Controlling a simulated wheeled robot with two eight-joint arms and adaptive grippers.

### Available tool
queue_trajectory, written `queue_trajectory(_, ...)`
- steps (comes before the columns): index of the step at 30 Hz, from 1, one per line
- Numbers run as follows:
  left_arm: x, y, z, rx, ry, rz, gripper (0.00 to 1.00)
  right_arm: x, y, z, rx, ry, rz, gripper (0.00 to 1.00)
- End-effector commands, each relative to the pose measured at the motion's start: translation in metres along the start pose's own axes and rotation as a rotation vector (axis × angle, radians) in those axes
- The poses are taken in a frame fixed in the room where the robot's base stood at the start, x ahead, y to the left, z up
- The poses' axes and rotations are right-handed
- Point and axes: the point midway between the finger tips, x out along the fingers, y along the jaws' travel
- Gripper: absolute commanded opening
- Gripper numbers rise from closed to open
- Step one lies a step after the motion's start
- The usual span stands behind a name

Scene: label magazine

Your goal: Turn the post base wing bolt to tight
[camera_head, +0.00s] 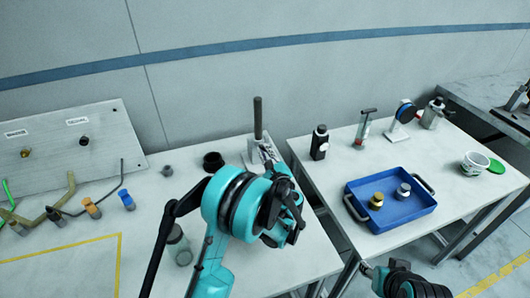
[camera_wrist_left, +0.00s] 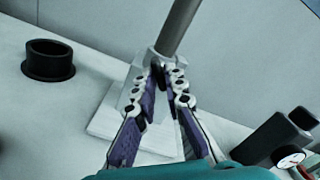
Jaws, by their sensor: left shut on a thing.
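The grey post (camera_head: 258,118) stands upright in its light base (camera_head: 249,157) at the back of the left table. In the left wrist view the post (camera_wrist_left: 179,28) rises from a grey block on a flat base plate (camera_wrist_left: 108,120). My left gripper (camera_head: 268,155) reaches the post base. In the left wrist view, the fingertips of my left gripper (camera_wrist_left: 163,78) are shut on a small dark part at the block, seemingly the wing bolt, mostly hidden between the fingers. How tight it is cannot be seen. My right arm shows at the bottom right, its fingers not clear.
A black ring (camera_head: 213,161) stands left of the base. A jar (camera_head: 178,246) and a labelled panel (camera_head: 70,140) are further left. A gap separates the tables.

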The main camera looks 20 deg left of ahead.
Motion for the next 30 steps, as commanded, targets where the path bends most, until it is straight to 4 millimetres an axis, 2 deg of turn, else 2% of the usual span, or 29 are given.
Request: queue_trajectory(30,-0.0004,0.0015,-0.0008,0.246,0.002,0.001,0.0,0.0002,0.0,0.0001,0.0,0.0,0.0,0.44)
